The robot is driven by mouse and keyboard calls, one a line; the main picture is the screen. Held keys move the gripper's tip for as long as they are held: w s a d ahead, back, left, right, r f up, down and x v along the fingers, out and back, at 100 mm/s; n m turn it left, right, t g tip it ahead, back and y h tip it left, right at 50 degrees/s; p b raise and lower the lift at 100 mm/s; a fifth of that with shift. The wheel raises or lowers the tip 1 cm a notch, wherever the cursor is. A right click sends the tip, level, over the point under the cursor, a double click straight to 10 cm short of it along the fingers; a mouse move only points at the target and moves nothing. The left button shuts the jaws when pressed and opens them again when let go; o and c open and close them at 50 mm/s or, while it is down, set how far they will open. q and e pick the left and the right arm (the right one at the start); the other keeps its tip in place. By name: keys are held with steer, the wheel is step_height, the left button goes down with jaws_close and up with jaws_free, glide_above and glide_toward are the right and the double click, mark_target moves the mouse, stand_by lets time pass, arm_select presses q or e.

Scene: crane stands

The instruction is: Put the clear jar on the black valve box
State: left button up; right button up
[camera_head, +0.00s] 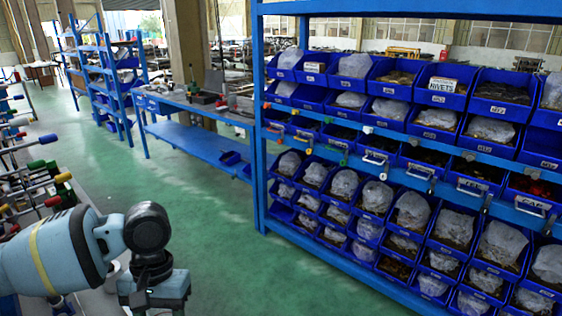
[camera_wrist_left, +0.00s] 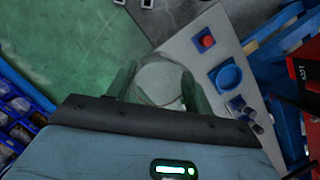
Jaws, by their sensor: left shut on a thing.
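In the left wrist view, my left gripper (camera_wrist_left: 158,84) has a finger on each side of a clear, round jar (camera_wrist_left: 160,80) and is shut on it. The jar is see-through, and the green floor and a pale surface show behind it. In the head view, my left arm (camera_head: 60,255) comes in at the lower left and its wrist points down; the fingers and the jar are below the frame. I cannot make out the black valve box for certain in either view. My right gripper is not in view.
A blue rack (camera_head: 262,150) full of blue bins stands at the right. A blue workbench (camera_head: 190,108) with small items is farther back. Clamps with coloured handles (camera_head: 50,170) line the left edge. Green floor (camera_head: 200,200) lies open between. The wrist view shows a pale surface with a blue round part (camera_wrist_left: 228,76).

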arm_select(q)
steer(key=x, duration=1.4)
steer(key=shift+f, duration=0.45)
steer(key=shift+w, duration=0.2)
